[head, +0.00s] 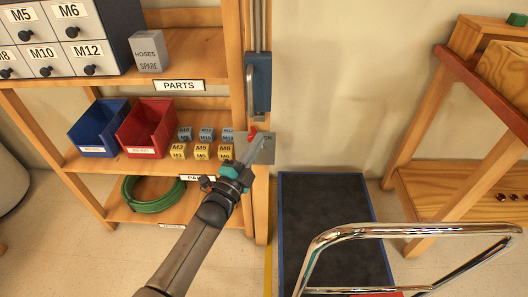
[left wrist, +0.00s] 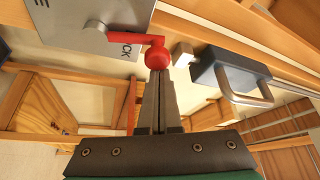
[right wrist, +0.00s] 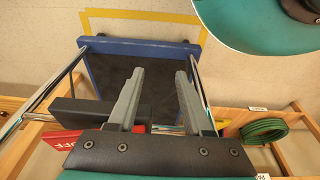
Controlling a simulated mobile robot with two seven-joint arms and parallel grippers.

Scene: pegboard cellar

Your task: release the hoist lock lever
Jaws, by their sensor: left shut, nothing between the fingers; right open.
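The red lock lever (head: 252,133) is on a grey plate (head: 265,152) fixed to the shelf's right post. In the left wrist view the lever (left wrist: 136,39) runs sideways from its pivot and ends in a round red knob (left wrist: 157,56). Part of the plate's lettering shows, ending in "CK". My left gripper (head: 252,146) is shut and empty, its fingertips (left wrist: 158,74) right at the knob. I cannot tell whether they touch it. My right gripper (right wrist: 157,80) is open and empty, shown only in the right wrist view, above the blue-edged dark platform (right wrist: 140,51).
A blue box with a metal handle (head: 258,82) is on the post above the plate. Shelves hold a blue bin (head: 97,130), a red bin (head: 147,128), small labelled blocks and a green hose (head: 153,205). A chrome rail (head: 400,229) stands in front of the platform. A wooden bench (head: 465,185) is right.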

